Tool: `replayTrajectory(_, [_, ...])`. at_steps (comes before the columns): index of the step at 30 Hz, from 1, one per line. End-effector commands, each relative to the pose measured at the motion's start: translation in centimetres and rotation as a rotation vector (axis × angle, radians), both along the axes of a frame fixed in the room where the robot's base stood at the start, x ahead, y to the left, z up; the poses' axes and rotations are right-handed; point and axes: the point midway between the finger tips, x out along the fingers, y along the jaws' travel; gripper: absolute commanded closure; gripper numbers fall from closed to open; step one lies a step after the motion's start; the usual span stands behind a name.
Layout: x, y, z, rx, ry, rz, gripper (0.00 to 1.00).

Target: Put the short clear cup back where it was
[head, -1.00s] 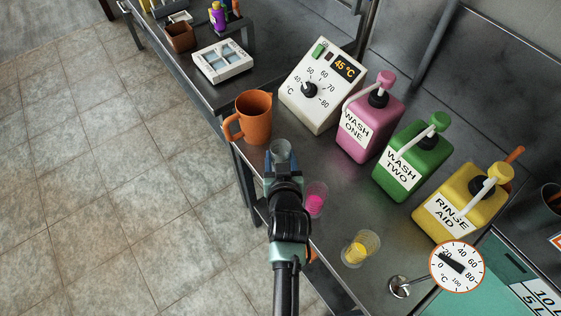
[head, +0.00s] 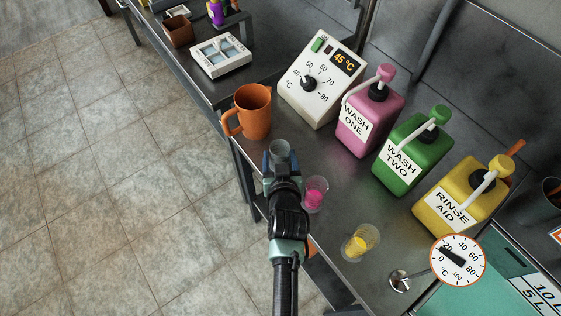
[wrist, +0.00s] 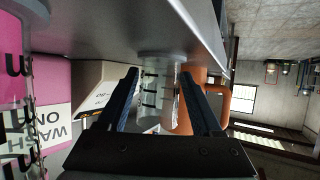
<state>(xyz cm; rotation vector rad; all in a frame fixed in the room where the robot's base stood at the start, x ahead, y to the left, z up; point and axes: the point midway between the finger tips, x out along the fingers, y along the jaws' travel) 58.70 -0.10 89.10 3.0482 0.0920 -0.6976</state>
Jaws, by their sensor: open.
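A short clear cup (head: 280,150) stands upright on the steel bench, just right of and in front of the orange jug. It looks empty and also shows in the wrist view (wrist: 152,100), with dark marks on its side. My gripper (head: 279,158) is open at the cup, with its fingers on either side of it. In the wrist view, the fingertips (wrist: 160,74) flank the cup with gaps, and the orange jug (wrist: 190,100) shows partly behind it. My gripper hides the lower part of the cup in the head view.
The orange jug (head: 254,112) stands close on the left. A cup with pink liquid (head: 315,193) stands close on the right, and one with yellow liquid (head: 360,242) farther right. Behind are a dial box (head: 318,80) and pink (head: 370,120), green (head: 412,152) and yellow (head: 461,197) bottles.

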Motion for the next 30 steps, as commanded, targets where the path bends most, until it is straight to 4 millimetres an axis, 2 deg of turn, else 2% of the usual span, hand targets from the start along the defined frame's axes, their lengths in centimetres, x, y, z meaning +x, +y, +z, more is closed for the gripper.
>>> replayTrajectory(5, [-1.2,-0.1,0.8,0.0,0.0,0.0,0.33])
replayTrajectory(21, [-9.4,-0.6,4.6,0.0,0.001,0.0,0.33])
replayTrajectory(30, [-10.8,-0.6,5.5,0.0,0.0,0.0,0.33])
